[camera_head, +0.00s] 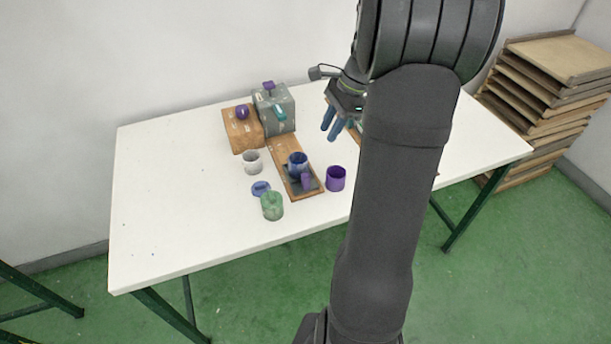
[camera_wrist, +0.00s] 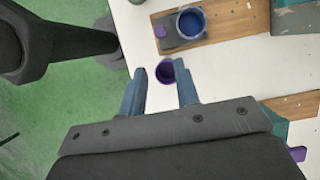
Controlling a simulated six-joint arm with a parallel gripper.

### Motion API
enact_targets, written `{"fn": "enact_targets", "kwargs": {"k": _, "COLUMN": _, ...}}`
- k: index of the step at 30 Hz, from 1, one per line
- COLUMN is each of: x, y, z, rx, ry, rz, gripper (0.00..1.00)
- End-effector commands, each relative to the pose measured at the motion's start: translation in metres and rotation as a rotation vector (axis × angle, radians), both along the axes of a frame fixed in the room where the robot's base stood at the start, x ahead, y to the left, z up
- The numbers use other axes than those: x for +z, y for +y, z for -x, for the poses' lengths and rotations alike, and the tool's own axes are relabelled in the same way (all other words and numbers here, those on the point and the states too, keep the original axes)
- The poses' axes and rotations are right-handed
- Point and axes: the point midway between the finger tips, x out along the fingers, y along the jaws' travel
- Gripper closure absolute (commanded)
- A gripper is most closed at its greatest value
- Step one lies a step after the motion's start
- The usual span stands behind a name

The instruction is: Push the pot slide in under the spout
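The pot slide is a dark grey plate (camera_head: 311,190) with an upright purple handle (camera_head: 306,181), at the near end of a wooden track (camera_head: 284,148). A blue pot (camera_head: 297,160) stands on it. The track runs back to a grey box (camera_head: 268,101) with a teal spout (camera_head: 280,113); the pot is well short of the spout. In the wrist view the slide plate (camera_wrist: 168,42), its handle (camera_wrist: 160,32) and the pot (camera_wrist: 191,22) show at the top. My gripper (camera_head: 331,132) is open and empty, above the table right of the track. Its blue fingers (camera_wrist: 160,68) are apart.
A purple cup (camera_head: 336,179) stands right of the slide. A white cup (camera_head: 252,162), a blue disc (camera_head: 260,188) and a green cup (camera_head: 272,206) are left of it. A wooden block (camera_head: 238,134) with a purple knob adjoins the grey box. My arm hides the table's right part.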

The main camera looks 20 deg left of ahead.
Motion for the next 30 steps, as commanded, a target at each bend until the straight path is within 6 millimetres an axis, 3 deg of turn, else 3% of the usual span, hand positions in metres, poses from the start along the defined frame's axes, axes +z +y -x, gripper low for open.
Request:
{"fn": "enact_targets", "kwargs": {"k": 5, "x": -0.020, "y": 0.005, "z": 0.006, "rx": 0.002, "ry": 0.005, "rz": -0.003, "gripper": 0.71}}
{"fn": "enact_targets", "kwargs": {"k": 21, "x": -0.126, "y": 0.037, "z": 0.038, "rx": 0.002, "ry": 0.004, "rz": 0.000, "gripper": 0.71}}
{"fn": "enact_targets", "kwargs": {"k": 30, "x": -0.156, "y": 0.046, "z": 0.046, "rx": 0.001, "ry": 0.000, "rz": -0.001, "gripper": 0.71}}
